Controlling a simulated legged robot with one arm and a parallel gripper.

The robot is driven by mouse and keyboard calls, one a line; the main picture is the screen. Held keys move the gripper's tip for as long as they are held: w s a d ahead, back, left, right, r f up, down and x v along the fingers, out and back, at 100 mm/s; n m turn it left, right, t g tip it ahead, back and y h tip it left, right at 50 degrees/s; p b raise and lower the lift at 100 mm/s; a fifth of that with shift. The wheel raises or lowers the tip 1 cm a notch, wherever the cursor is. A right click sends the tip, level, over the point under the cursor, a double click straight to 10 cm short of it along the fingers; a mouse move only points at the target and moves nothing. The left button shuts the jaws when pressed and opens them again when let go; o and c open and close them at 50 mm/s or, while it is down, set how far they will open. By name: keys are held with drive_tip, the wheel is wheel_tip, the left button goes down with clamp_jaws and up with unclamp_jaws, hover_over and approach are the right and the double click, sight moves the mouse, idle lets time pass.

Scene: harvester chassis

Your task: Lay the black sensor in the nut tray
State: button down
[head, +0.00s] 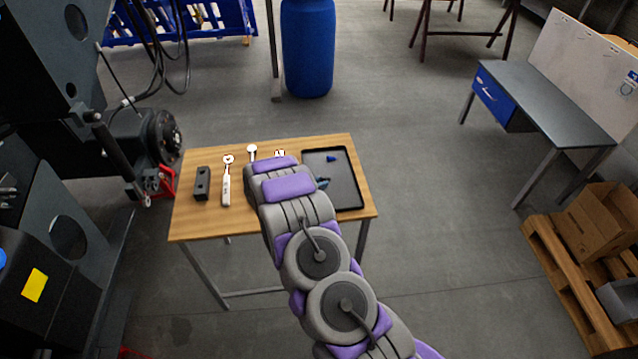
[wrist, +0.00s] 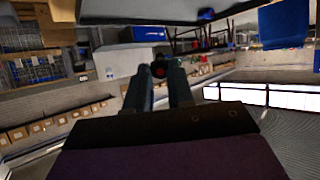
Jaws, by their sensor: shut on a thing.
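My gripper (wrist: 160,79) is shut on a small dark piece with a reddish centre, which looks like the black sensor (wrist: 159,69), held between its two teal fingertips. In the head view my arm hides most of the gripper; a bit of teal finger (head: 323,183) shows over the left part of the black nut tray (head: 347,192). The tray lies at the right of the wooden table, with a small blue piece (head: 331,158) in it. In the wrist view the tray's dark surface (wrist: 150,9) spans the top. I cannot tell the gap between sensor and tray.
A black block (head: 202,183) and a white-handled tool (head: 226,186) lie on the left of the wooden table (head: 207,221). Another tool (head: 252,152) lies at the back. Dark machinery (head: 75,180) stands left of the table. The tray's right part is clear.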

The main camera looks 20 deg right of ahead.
drive_tip(key=shift+d, duration=0.35)
drive_tip(key=shift+s+p, duration=0.1)
drive_tip(key=shift+p, duration=0.2)
drive_tip(key=shift+a+f+b, duration=0.2)
drive_tip(key=shift+f, duration=0.6)
drive_tip(key=shift+a+f+b, duration=0.15)
drive_tip(key=shift+f+b, duration=0.05)
drive_tip(key=shift+f, duration=0.55)
drive_tip(key=shift+d+f+b, duration=0.2)
drive_tip(key=shift+f+b, duration=0.2)
drive_tip(key=shift+f, duration=1.15)
drive_tip(key=shift+a+f+b, duration=0.1)
drive_tip(key=shift+f+b, duration=0.35)
drive_tip(key=shift+f, duration=0.9)
drive_tip(key=c, duration=0.9)
unclamp_jaws()
